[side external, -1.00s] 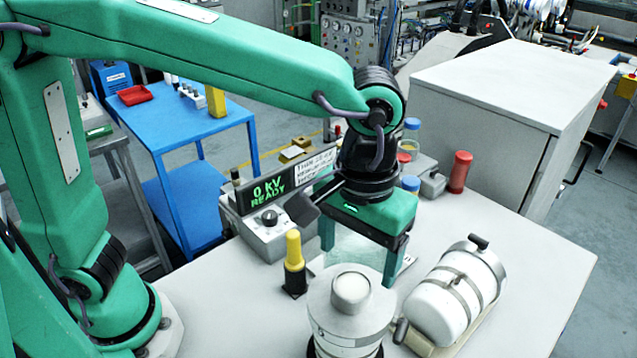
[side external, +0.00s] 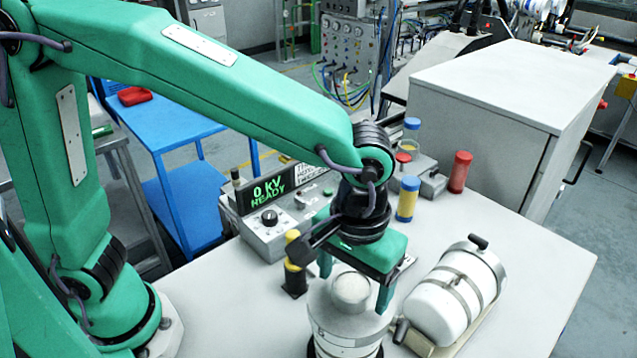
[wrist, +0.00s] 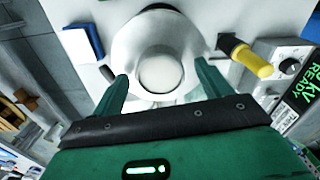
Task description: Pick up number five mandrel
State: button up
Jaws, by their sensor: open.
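No number shows clearly on any piece, so I cannot tell which is the number five mandrel. A white-grey round vessel (side external: 345,323) with a rounded knob on top stands at the table's front, and it also shows in the wrist view (wrist: 125,60). My gripper (side external: 355,284) is open just above and behind this vessel in the side view. In the wrist view my gripper's fingers (wrist: 160,82) stand apart, one to each side of the knob (wrist: 161,73). Nothing is between them but the view of the vessel; contact cannot be told.
A yellow-and-black post (side external: 294,278) stands close left, partly behind my wrist. A white drum (side external: 453,297) lies on a cradle at right. The control box (side external: 268,228) reads "0 KV READY". Yellow-and-blue (side external: 407,200) and red (side external: 459,172) cylinders stand behind.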

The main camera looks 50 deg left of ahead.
dwell(0.3)
grip_shut()
jog(key=shift+r, duration=0.1)
jog(key=shift+r, duration=0.1)
dwell(0.4)
jog(key=shift+r, duration=1.75)
jog(key=shift+s+r, duration=0.1)
jog(key=shift+r, duration=0.2)
jog(key=s+d+r, duration=0.3)
jog(key=s+r, duration=0.3)
jog(key=s, duration=0.5)
jog(key=shift+r, duration=0.35)
